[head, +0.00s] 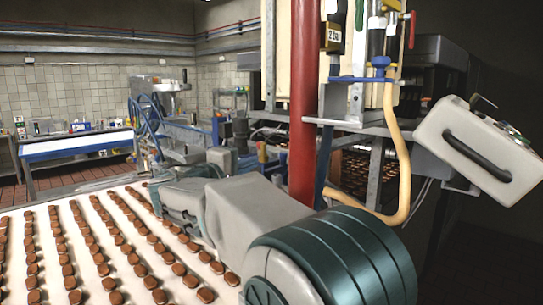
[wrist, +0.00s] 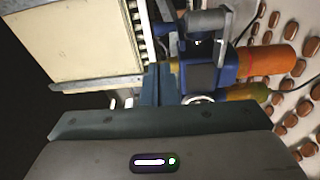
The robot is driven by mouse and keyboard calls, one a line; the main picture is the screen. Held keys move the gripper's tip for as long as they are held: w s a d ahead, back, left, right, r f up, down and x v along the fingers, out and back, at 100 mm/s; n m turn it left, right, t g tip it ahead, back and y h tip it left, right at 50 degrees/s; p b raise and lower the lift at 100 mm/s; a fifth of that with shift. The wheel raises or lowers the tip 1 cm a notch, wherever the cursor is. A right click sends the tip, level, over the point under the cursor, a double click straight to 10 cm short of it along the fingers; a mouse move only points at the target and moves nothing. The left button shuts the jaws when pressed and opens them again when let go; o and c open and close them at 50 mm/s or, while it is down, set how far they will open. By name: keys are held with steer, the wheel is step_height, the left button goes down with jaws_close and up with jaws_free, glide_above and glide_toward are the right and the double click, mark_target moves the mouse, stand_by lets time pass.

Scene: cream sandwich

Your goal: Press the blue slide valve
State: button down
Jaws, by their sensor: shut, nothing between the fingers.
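In the wrist view my gripper (wrist: 158,74) shows as narrow, dark blue-grey fingers held together, with nothing between them. A blue block (wrist: 198,76) sits just right of the fingertips, joined to an orange cylinder (wrist: 268,60); I cannot tell whether the fingers touch it. I cannot tell for certain whether this block is the blue slide valve. In the head view my arm reaches away to the left over the belt, and my gripper cannot be made out clearly there. Blue fittings (head: 218,128) stand beyond the arm.
A conveyor belt (head: 90,215) with rows of brown biscuits fills the lower left. A red vertical pipe (head: 303,100) and a yellow hose (head: 400,150) stand close right of my arm. A cream panel (wrist: 75,40) lies left of the fingers.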

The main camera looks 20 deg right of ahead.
steer(key=p+x, duration=0.3)
steer(key=x, duration=0.7)
steer(key=shift+s+f, duration=0.1)
stand_by(0.3)
